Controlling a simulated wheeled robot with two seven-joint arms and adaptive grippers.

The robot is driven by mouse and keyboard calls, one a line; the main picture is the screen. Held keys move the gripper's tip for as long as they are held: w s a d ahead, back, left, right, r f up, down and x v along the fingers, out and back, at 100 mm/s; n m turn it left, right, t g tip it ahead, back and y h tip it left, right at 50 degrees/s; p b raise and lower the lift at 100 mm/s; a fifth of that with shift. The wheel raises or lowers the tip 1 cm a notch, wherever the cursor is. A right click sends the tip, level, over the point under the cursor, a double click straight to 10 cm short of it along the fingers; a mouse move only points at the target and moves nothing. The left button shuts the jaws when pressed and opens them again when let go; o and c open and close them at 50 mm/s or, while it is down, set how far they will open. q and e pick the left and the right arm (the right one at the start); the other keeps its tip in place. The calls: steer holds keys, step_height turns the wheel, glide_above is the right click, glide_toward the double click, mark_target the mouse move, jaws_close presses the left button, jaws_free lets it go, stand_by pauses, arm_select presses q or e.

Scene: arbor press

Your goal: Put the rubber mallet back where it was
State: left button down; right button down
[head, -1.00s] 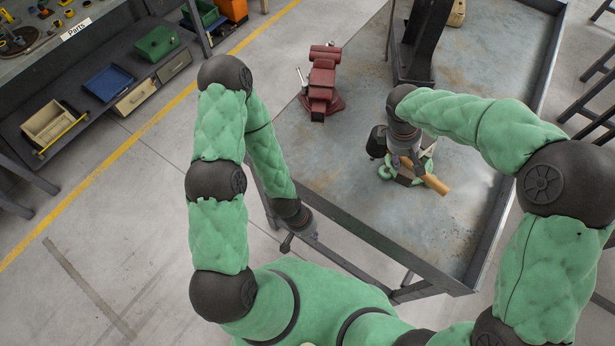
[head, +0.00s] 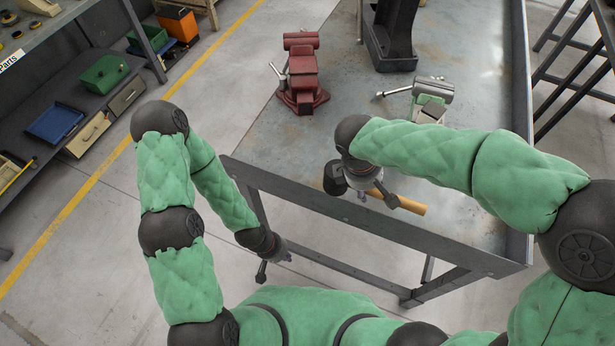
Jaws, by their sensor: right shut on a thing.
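The rubber mallet shows a black head (head: 333,179) and a tan wooden handle (head: 408,205). My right gripper (head: 371,191) is shut on the mallet, with the head on its left and the handle sticking out to its right. It holds the mallet over the front part of the grey metal table (head: 300,165). The height above the table is hard to judge. My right wrist hides the middle of the mallet. My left gripper (head: 275,262) hangs off the table's front left side, with nothing visible in it. Whether its fingers are open is unclear.
A red vise (head: 302,78) stands at the table's left. The dark press base (head: 390,38) is at the back. A green and grey device with a handle (head: 431,99) stands to the right, partly behind my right arm. A raised rim (head: 518,90) runs along the right edge.

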steer(key=shift+s+a+f+b, duration=0.2)
steer(key=shift+a+f+b, duration=0.1)
steer(key=shift+f, duration=0.1)
steer(key=shift+w+f, duration=0.15)
steer(key=shift+w, duration=0.1)
steer(key=w+a+f+b, duration=0.1)
steer(key=w+f, duration=0.2)
steer(key=w, duration=0.1)
steer(key=w+a+f+b, duration=0.1)
steer(key=w+f, duration=0.1)
steer(key=w, duration=0.2)
steer(key=w+a+f+b, duration=0.1)
steer(key=w+f, duration=0.2)
steer(key=w, duration=0.1)
steer(key=shift+a+f, duration=0.3)
steer(key=shift+a, duration=0.05)
steer(key=shift+w+a+f+b, duration=0.15)
steer(key=shift+f+b, duration=0.15)
steer(key=shift+f, duration=0.35)
steer(key=shift+w+d+f+b, duration=0.1)
steer(key=shift+f+b, duration=0.15)
steer(key=shift+f, duration=0.4)
steer(key=shift+w+a+f+b, duration=0.15)
steer(key=shift+f+b, duration=0.15)
steer(key=shift+f, duration=0.35)
steer(key=shift+f, duration=0.15)
steer(key=c, duration=0.8)
jaws_free()
steer(key=shift+d, duration=0.1)
